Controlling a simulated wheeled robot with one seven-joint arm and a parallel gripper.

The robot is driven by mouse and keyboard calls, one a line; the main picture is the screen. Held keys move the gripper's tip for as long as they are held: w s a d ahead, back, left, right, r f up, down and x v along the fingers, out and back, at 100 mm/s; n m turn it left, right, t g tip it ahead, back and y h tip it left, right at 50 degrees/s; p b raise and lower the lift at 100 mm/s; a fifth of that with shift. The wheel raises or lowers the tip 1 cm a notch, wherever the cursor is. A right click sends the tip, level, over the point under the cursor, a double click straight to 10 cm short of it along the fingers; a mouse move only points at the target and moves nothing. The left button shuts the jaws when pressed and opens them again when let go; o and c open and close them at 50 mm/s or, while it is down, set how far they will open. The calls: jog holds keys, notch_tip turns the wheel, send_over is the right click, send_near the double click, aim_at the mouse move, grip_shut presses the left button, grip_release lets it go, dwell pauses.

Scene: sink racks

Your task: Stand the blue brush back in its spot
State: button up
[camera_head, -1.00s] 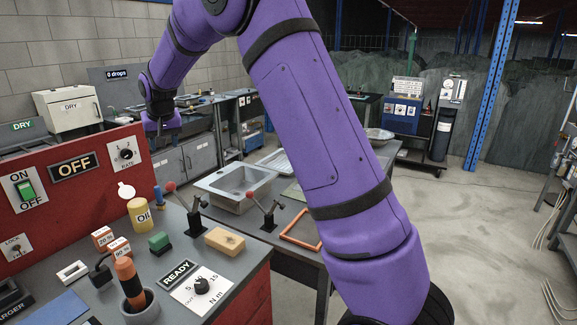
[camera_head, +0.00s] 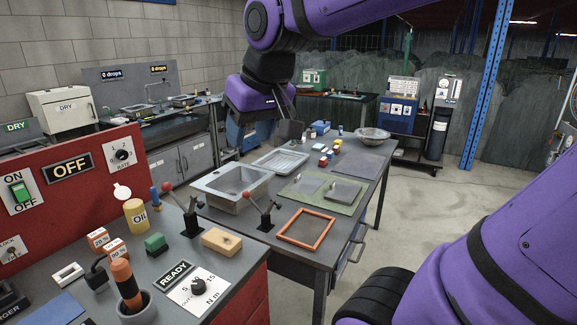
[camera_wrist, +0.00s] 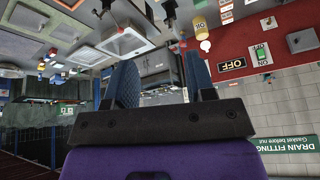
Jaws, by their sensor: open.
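No blue brush can be made out for sure. A small upright blue-handled item (camera_head: 155,197) stands beside the yellow OIL can (camera_head: 136,216); I cannot tell whether it is a brush. The sink counter (camera_head: 165,128) against the wall holds sinks and small items too small to tell apart. My gripper (camera_head: 290,130) hangs in the air beyond the middle table, partly hidden by its own housing. In the wrist view, its two dark blue-grey fingers (camera_wrist: 163,75) are apart with nothing between them. That view is upside down.
The middle table holds a steel basin (camera_head: 233,188), a tray (camera_head: 280,162), a green mat (camera_head: 300,189), an orange frame (camera_head: 306,229) and small blocks. The red bench (camera_head: 85,165) stands front left. Open floor (camera_head: 425,200) lies to the right.

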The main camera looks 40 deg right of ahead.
jog(key=s+f, duration=0.3)
jog(key=s, duration=0.6)
jog(key=shift+s+f, duration=0.2)
jog(key=shift+f, duration=0.15)
dwell(0.5)
